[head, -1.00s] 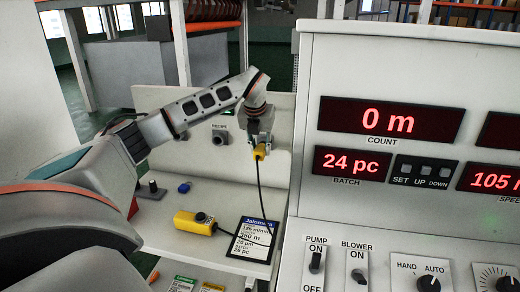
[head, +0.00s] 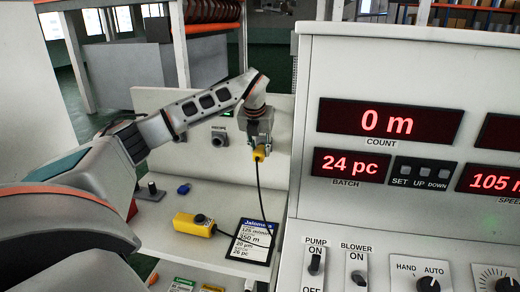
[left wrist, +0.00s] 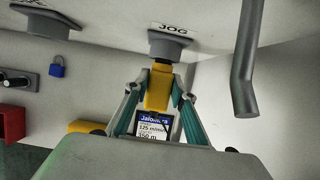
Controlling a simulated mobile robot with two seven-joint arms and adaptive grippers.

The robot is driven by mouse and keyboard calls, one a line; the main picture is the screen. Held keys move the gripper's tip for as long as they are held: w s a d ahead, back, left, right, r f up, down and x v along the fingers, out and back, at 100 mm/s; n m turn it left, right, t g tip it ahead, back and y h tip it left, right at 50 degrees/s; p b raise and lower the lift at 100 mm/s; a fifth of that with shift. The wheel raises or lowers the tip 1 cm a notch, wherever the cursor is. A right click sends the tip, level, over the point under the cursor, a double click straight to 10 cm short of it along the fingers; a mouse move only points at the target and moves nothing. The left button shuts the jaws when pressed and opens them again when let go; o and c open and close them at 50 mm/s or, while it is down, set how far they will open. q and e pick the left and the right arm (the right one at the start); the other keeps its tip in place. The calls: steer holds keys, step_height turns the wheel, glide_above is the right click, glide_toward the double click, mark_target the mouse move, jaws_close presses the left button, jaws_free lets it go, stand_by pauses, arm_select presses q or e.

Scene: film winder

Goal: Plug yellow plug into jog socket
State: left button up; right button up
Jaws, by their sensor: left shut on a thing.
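My left gripper (head: 260,143) is shut on the yellow plug (head: 259,153) in front of the white back panel. In the left wrist view both fingers (left wrist: 159,94) flank the yellow plug (left wrist: 158,85). The plug's front end points at the grey jog socket (left wrist: 170,46), below the JOG label. The end overlaps the socket's lower edge in that view; I cannot tell whether it is inside or just in front. In the head view my gripper hides the jog socket. A black cable (head: 259,190) hangs from the plug. My right gripper is not in view.
A yellow pendant box (head: 190,226) and a dark-headed card (head: 253,240) lie on the shelf, with a blue padlock (head: 184,189) behind. Another socket (head: 219,138) is left of my gripper. The control cabinet (head: 400,215) stands close on the right.

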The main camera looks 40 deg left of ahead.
arm_select(q)
steer(key=shift+w+a, duration=0.1)
steer(key=shift+w, duration=0.1)
steer(key=o, duration=1.2)
steer(key=v, duration=1.2)
steer(key=shift+s, duration=0.1)
